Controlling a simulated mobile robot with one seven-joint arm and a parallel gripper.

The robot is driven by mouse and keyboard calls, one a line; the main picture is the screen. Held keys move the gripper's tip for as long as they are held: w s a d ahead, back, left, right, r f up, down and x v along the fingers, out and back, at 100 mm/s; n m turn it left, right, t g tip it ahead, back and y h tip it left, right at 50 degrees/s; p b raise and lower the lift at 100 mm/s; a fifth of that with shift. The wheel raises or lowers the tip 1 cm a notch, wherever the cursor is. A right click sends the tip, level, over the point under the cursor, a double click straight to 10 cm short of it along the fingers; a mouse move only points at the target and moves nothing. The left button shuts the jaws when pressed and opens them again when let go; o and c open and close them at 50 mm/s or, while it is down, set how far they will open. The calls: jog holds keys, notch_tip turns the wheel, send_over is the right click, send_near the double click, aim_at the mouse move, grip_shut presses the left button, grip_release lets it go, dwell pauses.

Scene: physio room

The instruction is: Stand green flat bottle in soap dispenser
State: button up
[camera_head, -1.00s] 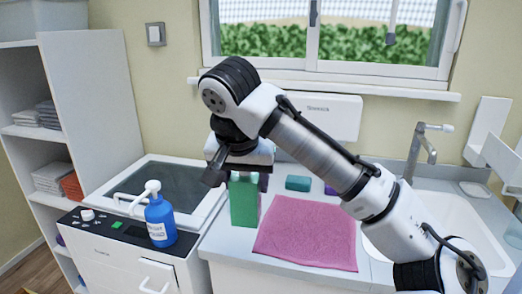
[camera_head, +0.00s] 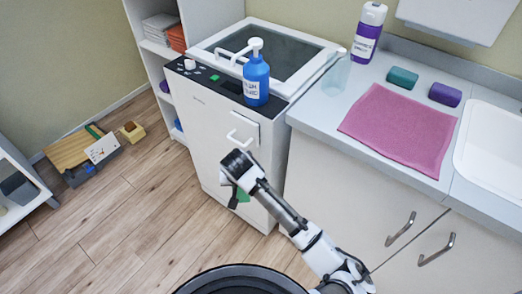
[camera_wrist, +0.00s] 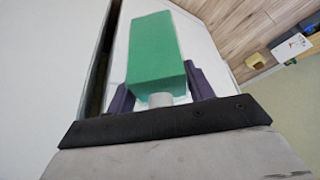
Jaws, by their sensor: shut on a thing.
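The green flat bottle (camera_wrist: 157,48) is between the dark purple fingers of my gripper (camera_wrist: 160,92) in the wrist view. Its pale round cap (camera_wrist: 160,100) faces the wrist and its body points away. In the head view my gripper (camera_head: 236,183) is low beside the white machine (camera_head: 222,135), with only some green of the bottle (camera_head: 242,195) showing. I cannot tell which thing is the soap dispenser.
Cupboard handles (camera_head: 400,229) stick out at the right. The wooden floor (camera_head: 140,215) is open on the left; a crate (camera_head: 90,155) lies further back.

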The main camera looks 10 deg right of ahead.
jog(key=w+a+f+n, duration=0.1)
jog(key=a+f, duration=0.3)
jog(key=f, duration=0.5)
jog(key=shift+w+a+f+n+y, duration=0.25)
jog(key=shift+w+f+n+y, duration=0.05)
jog(key=shift+w, duration=0.2)
jog(key=shift+s+a, duration=0.1)
